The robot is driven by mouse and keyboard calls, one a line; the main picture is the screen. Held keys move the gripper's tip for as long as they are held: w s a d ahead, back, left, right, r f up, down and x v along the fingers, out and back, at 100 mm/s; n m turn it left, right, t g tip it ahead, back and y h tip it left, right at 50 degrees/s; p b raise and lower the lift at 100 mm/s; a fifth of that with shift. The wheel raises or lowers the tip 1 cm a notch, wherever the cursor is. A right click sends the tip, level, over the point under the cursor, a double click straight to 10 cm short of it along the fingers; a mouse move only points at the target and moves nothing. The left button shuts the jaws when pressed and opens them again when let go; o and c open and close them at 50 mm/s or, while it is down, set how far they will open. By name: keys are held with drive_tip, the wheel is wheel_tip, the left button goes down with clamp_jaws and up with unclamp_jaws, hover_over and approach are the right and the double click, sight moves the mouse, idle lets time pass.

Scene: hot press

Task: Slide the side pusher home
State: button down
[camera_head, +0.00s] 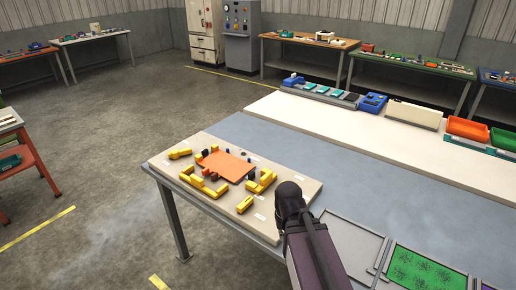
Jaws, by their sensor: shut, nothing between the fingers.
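A pale fixture board (160,163) lies on the near left end of the bench. An orange plate (228,165) sits in its middle, with yellow blocks and small dark and blue parts around it. One yellow block (263,182) stands close to the plate's right side. Another yellow block (244,204) lies apart at the front edge, and one (180,153) lies apart at the back left. I cannot tell which is the side pusher. My dark arm rises from the bottom to the board's right edge. My gripper's fingers do not show.
To the right of my arm are an empty grey tray (372,237) and a tray with a green panel (420,270). The blue-grey bench top (300,150) is clear behind the board.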

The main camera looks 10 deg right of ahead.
drive_tip(key=w+d+m+t+y, duration=0.1)
drive_tip(key=w+m, duration=0.3)
drive_tip(key=w+d+r+m+t+y, duration=0.1)
drive_tip(key=w+m, duration=0.3)
drive_tip(key=m, duration=0.1)
drive_tip(key=w+d+m+y, duration=0.1)
drive_tip(key=w+m+y, duration=0.1)
drive_tip(key=w+m, duration=0.2)
drive_tip(key=shift+w+d+r+t, duration=0.1)
drive_tip(key=shift+d+r+t, duration=0.05)
drive_tip(key=shift+r+t, duration=0.25)
drive_tip(key=w+d+r+m+t+y, duration=0.2)
drive_tip(key=w+d+r+m+t, duration=0.1)
drive_tip(key=w+d+m, duration=0.4)
drive_tip(key=w+r+m, duration=0.1)
drive_tip(key=w+m, duration=0.2)
drive_tip(key=m, duration=0.3)
drive_tip(key=shift+m+t, duration=0.3)
drive_tip(key=shift+m, duration=0.1)
drive_tip(key=shift+w+f, duration=0.15)
